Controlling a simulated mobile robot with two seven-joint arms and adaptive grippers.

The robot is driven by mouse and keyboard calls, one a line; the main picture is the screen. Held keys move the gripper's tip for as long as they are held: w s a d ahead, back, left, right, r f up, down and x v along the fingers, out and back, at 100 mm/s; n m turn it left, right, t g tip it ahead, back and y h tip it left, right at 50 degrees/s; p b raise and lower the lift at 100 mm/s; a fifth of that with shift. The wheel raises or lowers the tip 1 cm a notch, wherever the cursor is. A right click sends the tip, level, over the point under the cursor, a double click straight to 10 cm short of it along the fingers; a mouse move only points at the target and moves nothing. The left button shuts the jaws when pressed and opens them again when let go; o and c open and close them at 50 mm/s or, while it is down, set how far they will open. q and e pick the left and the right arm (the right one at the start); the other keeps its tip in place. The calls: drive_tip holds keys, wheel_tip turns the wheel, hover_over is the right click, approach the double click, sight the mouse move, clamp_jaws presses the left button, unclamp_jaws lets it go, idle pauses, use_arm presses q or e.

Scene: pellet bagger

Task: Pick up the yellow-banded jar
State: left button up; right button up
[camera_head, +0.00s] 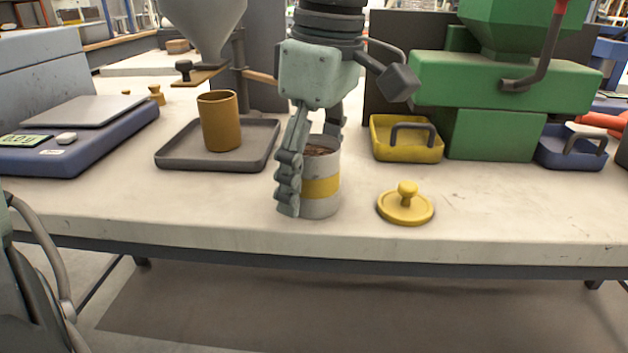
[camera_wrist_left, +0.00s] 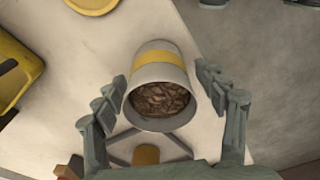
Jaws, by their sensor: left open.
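The yellow-banded jar (camera_head: 321,188) is a pale grey, open-topped jar with a yellow band, upright near the front of the workbench. Brown pellets show inside it. My left gripper (camera_head: 309,168) is over the jar, fingers pointing down. One finger is at the jar's left side and the other is partly hidden behind it. In the left wrist view, the jar (camera_wrist_left: 160,62) stands between the two open fingers (camera_wrist_left: 168,95), with a gap visible on the right side. My right gripper is not in view.
A yellow lid (camera_head: 405,208) lies right of the jar. A grey tray (camera_head: 180,157) holds an orange-brown cup (camera_head: 220,122). A blue scale (camera_head: 85,140) is at left. A yellow bin (camera_head: 392,150), green machine (camera_head: 490,130) and blue bin (camera_head: 570,155) stand at right. The front edge is clear.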

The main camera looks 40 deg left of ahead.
use_arm(q)
drive_tip(key=c, duration=1.5)
drive_tip(key=shift+r, duration=0.1)
